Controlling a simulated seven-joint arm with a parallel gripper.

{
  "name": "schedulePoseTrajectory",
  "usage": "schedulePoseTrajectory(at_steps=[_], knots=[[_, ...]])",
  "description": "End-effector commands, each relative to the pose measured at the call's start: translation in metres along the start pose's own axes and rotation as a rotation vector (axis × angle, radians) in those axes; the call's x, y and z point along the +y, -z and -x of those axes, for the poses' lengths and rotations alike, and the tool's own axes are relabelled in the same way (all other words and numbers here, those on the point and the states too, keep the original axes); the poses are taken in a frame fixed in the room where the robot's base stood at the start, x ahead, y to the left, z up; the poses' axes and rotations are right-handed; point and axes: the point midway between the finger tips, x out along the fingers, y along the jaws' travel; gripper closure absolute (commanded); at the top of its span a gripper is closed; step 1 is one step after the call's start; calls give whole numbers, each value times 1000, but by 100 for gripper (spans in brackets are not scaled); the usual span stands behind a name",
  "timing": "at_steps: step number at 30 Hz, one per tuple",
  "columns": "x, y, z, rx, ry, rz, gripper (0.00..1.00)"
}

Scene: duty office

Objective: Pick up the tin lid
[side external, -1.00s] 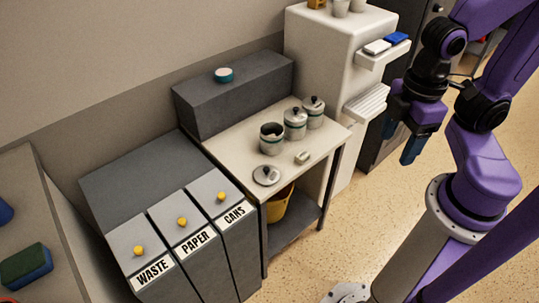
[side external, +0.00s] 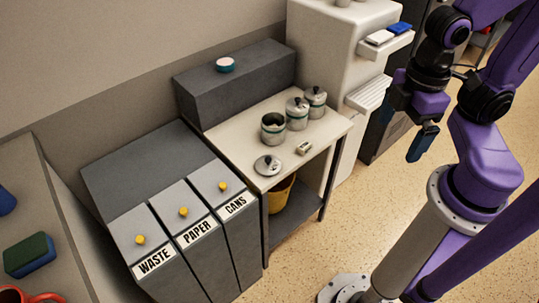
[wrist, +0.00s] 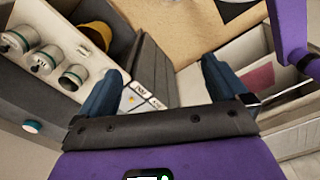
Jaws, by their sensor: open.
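The tin lid (side external: 268,166), a grey disc with a dark knob, lies flat at the front left of the pale table top in the side view. The open tin (side external: 273,131) stands behind it, uncovered; it also shows in the wrist view (wrist: 72,78). Two lidded tins (side external: 297,114) (side external: 315,102) stand to its right. My gripper (side external: 422,146) is open and empty, well to the right of the table and apart from the lid. In the wrist view my gripper (wrist: 162,70) has its fingers wide apart. I cannot make out the lid there; the left finger may hide it.
A small pale object (side external: 304,148) lies on the table (side external: 246,133) right of the lid. Labelled bins (side external: 193,235) stand left of the table, and a grey raised block (side external: 236,87) with a teal-and-white disc (side external: 225,65) behind. A yellow bin (side external: 282,196) sits underneath.

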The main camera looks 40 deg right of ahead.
Motion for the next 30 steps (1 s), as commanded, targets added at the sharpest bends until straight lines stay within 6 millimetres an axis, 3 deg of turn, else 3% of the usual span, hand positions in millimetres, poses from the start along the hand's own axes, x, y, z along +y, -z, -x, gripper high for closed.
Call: schedulePoseTrajectory(at_steps=[4, 8, 21, 30], knots=[[8, 15, -2, -2, -1, -112, 0], [26, 42, -8, -8, -4, -342, 0], [112, 135, -46, -13, -16, -1271, 0], [177, 175, -87, -15, -27, -1903, 0]])
